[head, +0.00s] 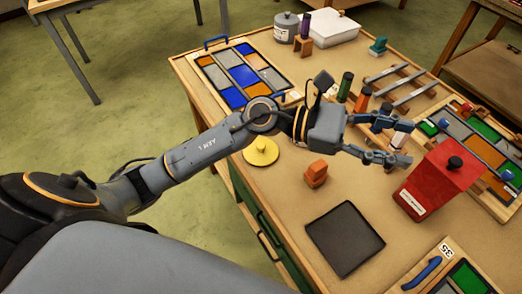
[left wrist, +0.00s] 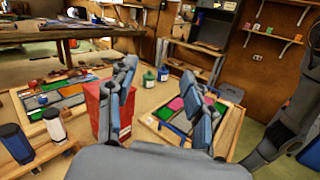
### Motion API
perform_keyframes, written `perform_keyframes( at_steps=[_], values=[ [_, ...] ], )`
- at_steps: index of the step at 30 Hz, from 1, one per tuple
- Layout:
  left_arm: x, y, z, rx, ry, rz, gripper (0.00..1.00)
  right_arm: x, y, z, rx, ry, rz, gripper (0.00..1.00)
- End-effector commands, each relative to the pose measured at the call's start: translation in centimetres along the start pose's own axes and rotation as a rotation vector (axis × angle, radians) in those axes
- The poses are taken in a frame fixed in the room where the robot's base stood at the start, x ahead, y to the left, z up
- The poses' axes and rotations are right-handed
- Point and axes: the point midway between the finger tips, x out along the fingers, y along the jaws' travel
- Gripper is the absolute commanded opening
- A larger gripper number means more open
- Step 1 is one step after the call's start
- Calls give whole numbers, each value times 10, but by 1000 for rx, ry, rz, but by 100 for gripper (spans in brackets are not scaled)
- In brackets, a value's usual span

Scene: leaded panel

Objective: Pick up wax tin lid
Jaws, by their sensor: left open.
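A yellow round lid-like disc with a small knob (head: 261,151), which looks like the wax tin lid, lies on the workbench near its left edge. It sits just below my left arm in the head view and I do not see it in the left wrist view. My left gripper (head: 398,143) is open and empty above the bench, well to the right of the disc. Its spread fingers also show in the left wrist view (left wrist: 158,85). The fingers point towards a red canister (head: 440,178), which also shows behind one finger in the left wrist view (left wrist: 103,112).
The workbench (head: 285,205) holds an orange block (head: 316,174), a dark square mat (head: 345,238), and leaded panels with coloured panes (head: 240,74). A grey tin (head: 286,27) and a white box (head: 331,30) stand at the back. Bare bench lies around the yellow disc.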

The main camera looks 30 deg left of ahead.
Motion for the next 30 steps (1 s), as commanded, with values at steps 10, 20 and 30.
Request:
perform_keyframes(
  at_steps=[10, 20, 30],
  values=[
    [-104, 27, -129, 681, 857, -550, 52, 0, 0, -1, -2, 1, -1, 48],
    [-254, 90, -126, 781, 1463, -914, 52, 0, -1, -1, -3, 2, -1, 48],
    [-278, 92, -157, 758, 1526, -960, 52, -11, -1, -2, -3, 2, -1, 48]
  ],
)
